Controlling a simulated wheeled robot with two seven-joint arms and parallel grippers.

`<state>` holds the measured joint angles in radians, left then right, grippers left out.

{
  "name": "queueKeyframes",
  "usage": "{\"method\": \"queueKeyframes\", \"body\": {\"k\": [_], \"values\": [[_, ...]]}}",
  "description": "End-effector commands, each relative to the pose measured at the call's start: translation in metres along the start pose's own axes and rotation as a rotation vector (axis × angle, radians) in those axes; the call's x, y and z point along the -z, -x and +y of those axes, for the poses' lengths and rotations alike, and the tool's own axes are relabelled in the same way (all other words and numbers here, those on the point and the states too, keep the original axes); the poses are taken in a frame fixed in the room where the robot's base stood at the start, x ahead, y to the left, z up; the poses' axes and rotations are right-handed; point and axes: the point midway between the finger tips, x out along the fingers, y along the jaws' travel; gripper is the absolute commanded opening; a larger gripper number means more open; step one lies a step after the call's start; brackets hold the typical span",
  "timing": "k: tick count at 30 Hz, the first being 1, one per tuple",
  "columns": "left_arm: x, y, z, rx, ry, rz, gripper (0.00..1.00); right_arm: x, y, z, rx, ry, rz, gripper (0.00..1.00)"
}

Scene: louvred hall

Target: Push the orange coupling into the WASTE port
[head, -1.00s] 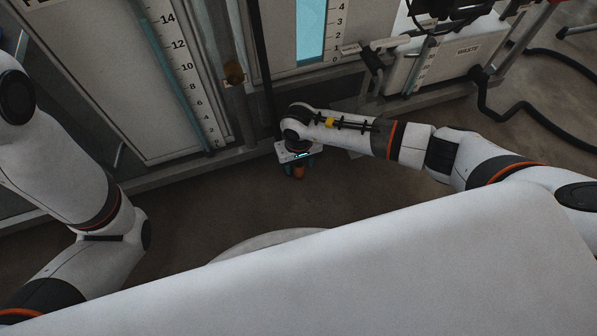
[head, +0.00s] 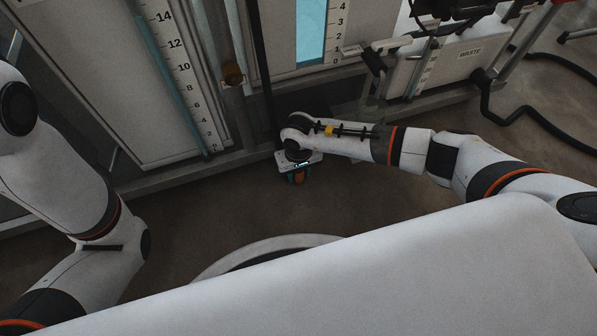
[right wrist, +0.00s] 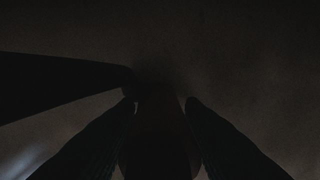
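My right gripper (head: 299,177) points down over the dark floor, below a grey wrist with a small lit strip. An orange piece, seemingly the orange coupling (head: 299,175), shows between its teal-edged fingers. In the very dark right wrist view, the two fingers (right wrist: 163,104) stand on either side of a dim brownish body, and a dark bar-like shape comes in from the left. The gripper looks closed on the piece. My left gripper is out of view.
Tall panels with numbered scales (head: 110,80) stand along the back, above a low metal rail (head: 180,176). A black hose (head: 525,113) loops over the floor at the right. The floor near the right gripper is bare.

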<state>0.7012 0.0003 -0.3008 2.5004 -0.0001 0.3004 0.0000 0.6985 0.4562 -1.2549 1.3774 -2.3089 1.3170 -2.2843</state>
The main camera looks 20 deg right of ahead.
Motion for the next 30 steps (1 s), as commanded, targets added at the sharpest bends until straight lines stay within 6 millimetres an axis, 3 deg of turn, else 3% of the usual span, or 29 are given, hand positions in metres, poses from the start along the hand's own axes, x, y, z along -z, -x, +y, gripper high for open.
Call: {"method": "queueKeyframes", "body": {"k": [1, 6, 30], "values": [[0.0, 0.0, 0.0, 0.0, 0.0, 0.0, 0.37, 0.0, 0.0, 0.0, 0.0, 0.0, 0.0, 0.27], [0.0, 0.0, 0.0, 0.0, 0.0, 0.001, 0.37, 0.0, 0.0, 0.0, 0.0, 0.0, 0.0, 0.0], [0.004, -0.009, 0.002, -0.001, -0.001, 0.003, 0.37, 0.0, 0.012, 0.0, 0.0, 0.001, -0.001, 0.0]]}}
